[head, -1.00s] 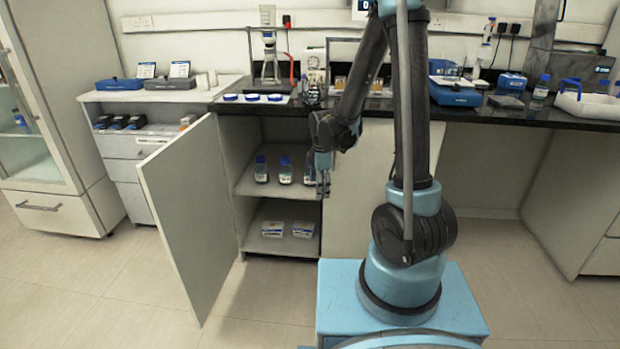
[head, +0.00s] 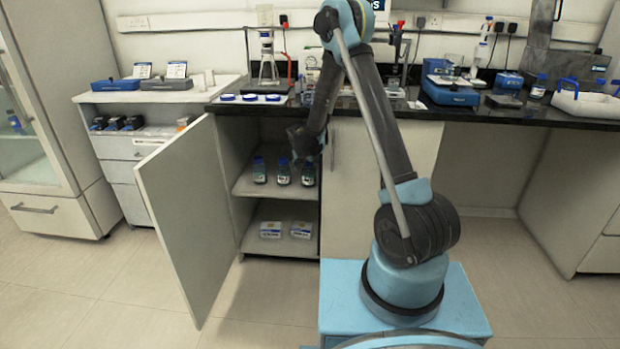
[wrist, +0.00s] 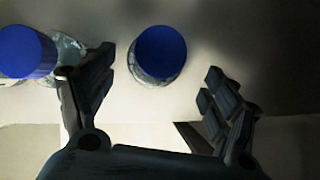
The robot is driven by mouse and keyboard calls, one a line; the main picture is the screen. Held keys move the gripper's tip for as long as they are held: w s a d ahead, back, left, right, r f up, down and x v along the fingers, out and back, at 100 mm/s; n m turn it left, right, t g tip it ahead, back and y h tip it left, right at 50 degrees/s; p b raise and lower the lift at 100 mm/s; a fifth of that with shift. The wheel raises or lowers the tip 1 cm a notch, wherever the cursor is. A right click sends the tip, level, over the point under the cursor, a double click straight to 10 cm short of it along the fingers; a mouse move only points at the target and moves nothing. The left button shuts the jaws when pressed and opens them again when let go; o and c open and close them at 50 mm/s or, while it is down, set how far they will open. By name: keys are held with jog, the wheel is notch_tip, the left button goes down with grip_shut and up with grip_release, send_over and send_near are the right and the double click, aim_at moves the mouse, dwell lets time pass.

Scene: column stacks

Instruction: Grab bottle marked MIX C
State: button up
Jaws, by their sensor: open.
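Three small bottles with blue caps stand in a row on the upper shelf of the open cabinet: left (head: 259,170), middle (head: 283,172) and right (head: 308,175). Their label writing is too small to read, so I cannot tell which is MIX C. My gripper (head: 306,156) is inside the cabinet opening, just above the right bottle. In the wrist view my gripper (wrist: 160,75) is open. One blue-capped bottle (wrist: 160,52) lies ahead, in line with the gap between the fingers. Another blue-capped bottle (wrist: 25,52) is close outside the left finger, partly hidden by it.
The open cabinet door (head: 180,215) stands out to the left. The upper shelf (head: 245,187) and the cabinet's right wall are close to my gripper. Small boxes (head: 271,229) lie on the lower shelf. The black countertop (head: 350,107) is overhead.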

aim_at(309, 175)
jog(key=shift+s+a+f+x, duration=0.1)
jog(key=shift+a+x, duration=0.05)
jog(key=shift+x, duration=1.05)
jog(key=shift+s+a+f+x, duration=0.1)
jog(key=shift+a+x, duration=0.05)
jog(key=shift+x, duration=1.05)
jog(key=shift+s+a+x, duration=0.1)
jog(key=shift+x, duration=1.05)
jog(key=c, duration=1.5)
